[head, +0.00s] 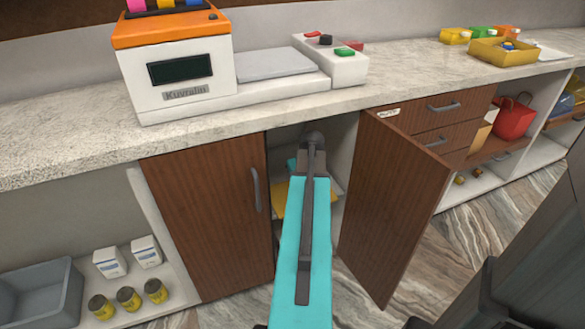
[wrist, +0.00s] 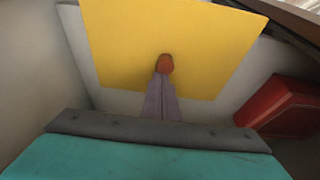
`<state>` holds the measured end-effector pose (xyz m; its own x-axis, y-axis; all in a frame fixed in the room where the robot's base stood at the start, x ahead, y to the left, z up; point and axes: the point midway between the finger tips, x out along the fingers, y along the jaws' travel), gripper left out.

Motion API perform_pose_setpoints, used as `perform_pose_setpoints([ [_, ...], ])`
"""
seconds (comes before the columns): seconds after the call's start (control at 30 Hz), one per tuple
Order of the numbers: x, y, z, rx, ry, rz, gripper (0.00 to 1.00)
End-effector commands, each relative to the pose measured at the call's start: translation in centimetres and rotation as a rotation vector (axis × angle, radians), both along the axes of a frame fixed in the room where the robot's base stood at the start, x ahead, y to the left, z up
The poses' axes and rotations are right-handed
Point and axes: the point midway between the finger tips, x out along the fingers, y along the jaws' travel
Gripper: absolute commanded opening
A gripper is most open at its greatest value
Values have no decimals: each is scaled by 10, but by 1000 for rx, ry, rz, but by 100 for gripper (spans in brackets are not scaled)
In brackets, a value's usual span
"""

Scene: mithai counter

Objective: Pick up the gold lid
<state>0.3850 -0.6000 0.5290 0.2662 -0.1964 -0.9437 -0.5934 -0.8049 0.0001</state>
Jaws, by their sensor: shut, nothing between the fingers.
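A flat, square, yellow-gold panel, which looks like the gold lid (wrist: 120,45), fills the upper middle of the wrist view. In the head view the gold lid (head: 282,200) shows partly inside the open cabinet, mostly hidden behind my arm. My gripper (wrist: 164,78) is shut and empty, its fingers pointing at the panel's lower middle. A small orange-brown round shape (wrist: 165,63) shows at the fingertips; I cannot tell whether it is a knob or whether the fingers touch it. In the head view my fingertips are hidden by the arm.
The open cabinet door (head: 390,200) stands to the right of my arm, and a shut door (head: 205,220) is to the left. The stone counter (head: 60,150) overhangs the opening. A red box (wrist: 280,105) lies right of the fingers, inside the cabinet. Pale cabinet walls are close around.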

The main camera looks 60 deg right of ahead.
Motion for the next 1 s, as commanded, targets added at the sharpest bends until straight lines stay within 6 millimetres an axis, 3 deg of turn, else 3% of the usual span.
perform_pose_setpoints([
  [0.33, -25, 19, 0, 2, 0, -1, 0],
  [1.0, -19, 15, 1, 1, 1, 2, 0],
])
